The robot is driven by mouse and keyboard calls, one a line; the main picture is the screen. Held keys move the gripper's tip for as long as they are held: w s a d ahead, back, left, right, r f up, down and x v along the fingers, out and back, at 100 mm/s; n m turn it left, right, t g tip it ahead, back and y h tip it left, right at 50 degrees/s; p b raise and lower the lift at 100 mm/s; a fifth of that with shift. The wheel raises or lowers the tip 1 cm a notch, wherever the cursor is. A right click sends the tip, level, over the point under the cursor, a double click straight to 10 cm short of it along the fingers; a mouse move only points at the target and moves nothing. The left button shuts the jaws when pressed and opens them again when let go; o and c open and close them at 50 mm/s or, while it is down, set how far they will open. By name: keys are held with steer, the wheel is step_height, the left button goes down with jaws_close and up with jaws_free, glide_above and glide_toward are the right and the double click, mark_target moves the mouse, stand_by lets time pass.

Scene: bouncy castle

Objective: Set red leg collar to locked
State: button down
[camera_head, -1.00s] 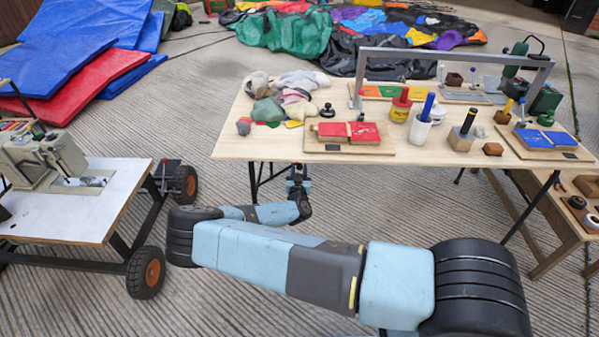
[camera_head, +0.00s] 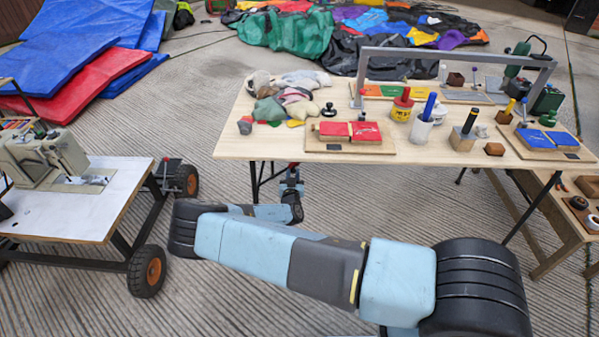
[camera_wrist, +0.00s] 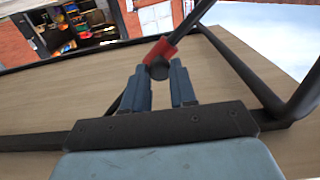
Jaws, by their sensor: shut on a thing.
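In the wrist view the red leg collar (camera_wrist: 160,50) sits on a dark metal leg under the table, with a dark round end piece (camera_wrist: 157,69) facing me. My gripper (camera_wrist: 160,74) has its two blue fingers on either side of this dark piece, shut on it. Whether the collar is locked cannot be told. In the head view my wrist is below the table's front edge, and my fingers are too hidden to make out. A small red spot shows there, too small to identify surely.
The wooden table (camera_head: 240,145) stands above my wrist, holding red boards (camera_head: 350,132), cups and cloth scraps. A wheeled sewing-machine cart (camera_head: 100,205) stands at left. Dark frame bars (camera_wrist: 240,65) run close to my fingers at right.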

steer(key=shift+a+f, duration=0.55)
steer(key=shift+a, duration=0.2)
steer(key=shift+a+f, duration=0.55)
steer(key=shift+a, duration=0.2)
steer(key=c, duration=0.9)
jaws_free()
steer(key=s, duration=1.3)
steer(key=shift+s+a, duration=0.25)
steer(key=shift+s, duration=0.15)
steer(key=shift+f, duration=0.15)
